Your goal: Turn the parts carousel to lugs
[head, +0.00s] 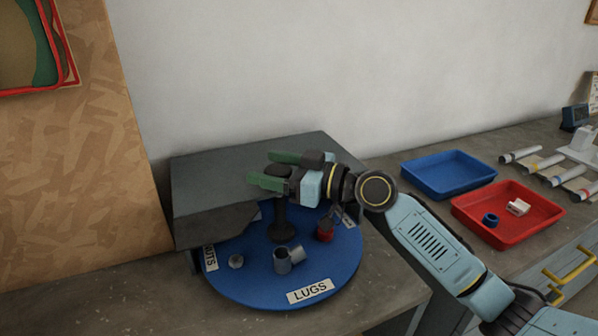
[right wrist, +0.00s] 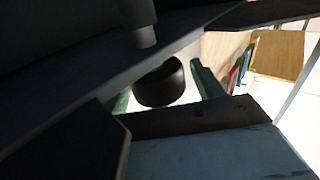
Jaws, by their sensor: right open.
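The parts carousel (head: 330,262) is a round blue turntable, partly under a dark grey cover (head: 215,190). Its LUGS label (head: 310,291) faces the front, and another label, partly hidden and ending in "UTS" (head: 210,257), is at the left by the cover's edge. A black post (head: 281,220) rises from the middle. My right gripper (head: 262,168) is open at the top of the post, its green fingers pointing left. In the right wrist view, a dark round knob (right wrist: 160,84) shows between the open fingers; I cannot tell if they touch it. My left gripper is not in view.
Grey metal parts (head: 284,260) and a red part (head: 325,230) sit on the carousel. A blue tray (head: 450,190) and a red tray (head: 480,228) with small parts stand at the right. The grey cover stands close behind and left of the gripper.

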